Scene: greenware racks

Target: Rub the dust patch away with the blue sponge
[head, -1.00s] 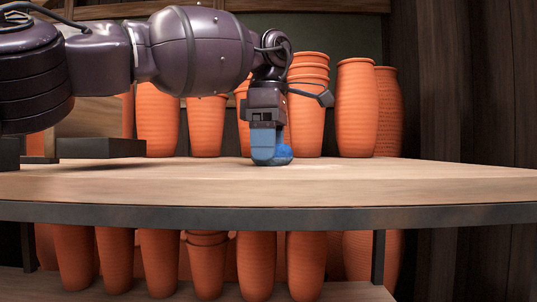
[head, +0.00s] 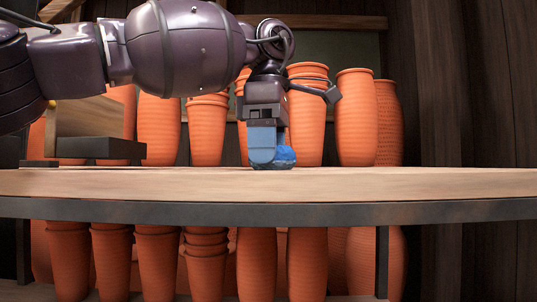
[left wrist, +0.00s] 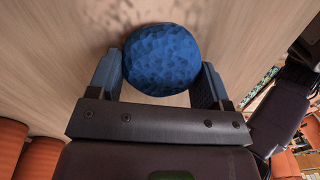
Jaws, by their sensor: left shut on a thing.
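My left gripper (head: 268,150) points down over the wooden shelf board. It is shut on the blue sponge (head: 285,156), which sits at the board's surface. In the left wrist view the rough, round blue sponge (left wrist: 161,59) lies between the two blue fingers of the left gripper (left wrist: 160,80). I cannot make out the dust patch in the head view now, where the board is seen nearly edge-on. My right gripper is not in view.
Several orange pots (head: 356,118) stand behind the gripper, and more (head: 256,262) stand on the shelf below. A dark block-like piece (head: 110,150) is at the left. The board (head: 430,184) looks clear right of the sponge. A dark metal edge (head: 430,210) runs along its front.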

